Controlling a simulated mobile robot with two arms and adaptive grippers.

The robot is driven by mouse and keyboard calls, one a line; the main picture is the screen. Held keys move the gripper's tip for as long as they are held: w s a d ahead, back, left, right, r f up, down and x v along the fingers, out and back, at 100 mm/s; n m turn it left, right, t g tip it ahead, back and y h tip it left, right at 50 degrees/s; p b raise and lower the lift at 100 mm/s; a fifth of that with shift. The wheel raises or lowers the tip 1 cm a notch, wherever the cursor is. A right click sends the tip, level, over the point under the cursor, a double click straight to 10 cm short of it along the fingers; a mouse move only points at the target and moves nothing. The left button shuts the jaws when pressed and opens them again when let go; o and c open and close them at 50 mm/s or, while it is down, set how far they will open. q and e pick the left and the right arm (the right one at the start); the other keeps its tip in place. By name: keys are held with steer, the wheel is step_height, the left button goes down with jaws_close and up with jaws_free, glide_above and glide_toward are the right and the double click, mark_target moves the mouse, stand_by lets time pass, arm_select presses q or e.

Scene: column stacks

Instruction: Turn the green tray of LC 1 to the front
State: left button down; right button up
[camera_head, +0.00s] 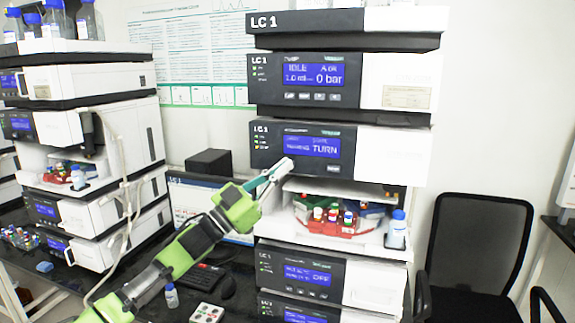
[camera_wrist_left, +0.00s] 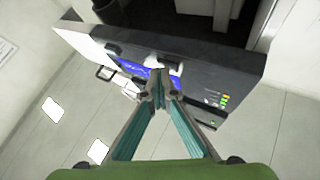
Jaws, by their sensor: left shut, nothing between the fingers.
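The LC 1 stack (camera_head: 385,140) stands right of centre. Its third module has a blue screen (camera_head: 312,146) reading TURN, with a small button (camera_head: 334,169) below it. In the open bay beneath, a red tray (camera_head: 325,226) with several capped vials faces the front. A little green shows behind it at the left, perhaps the green tray, mostly hidden. My left gripper (camera_head: 283,168) is shut and empty, its tips in front of the lower left of the TURN module. In the left wrist view its closed tips (camera_wrist_left: 158,86) overlap the blue screen (camera_wrist_left: 135,70); contact is unclear. My right gripper is out of view.
A blue-capped bottle (camera_head: 396,229) stands at the bay's right edge. A second stack (camera_head: 85,130) with bottles on top stands at left. A monitor (camera_head: 185,200) and a keyboard (camera_head: 200,278) are behind my left arm. A black chair (camera_head: 478,250) is at right.

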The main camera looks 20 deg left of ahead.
arm_select(q)
steer(key=shift+s, duration=0.85)
steer(key=s, duration=0.5)
steer(key=shift+a+p, duration=0.1)
steer(key=shift+p, duration=0.25)
stand_by(4.7)
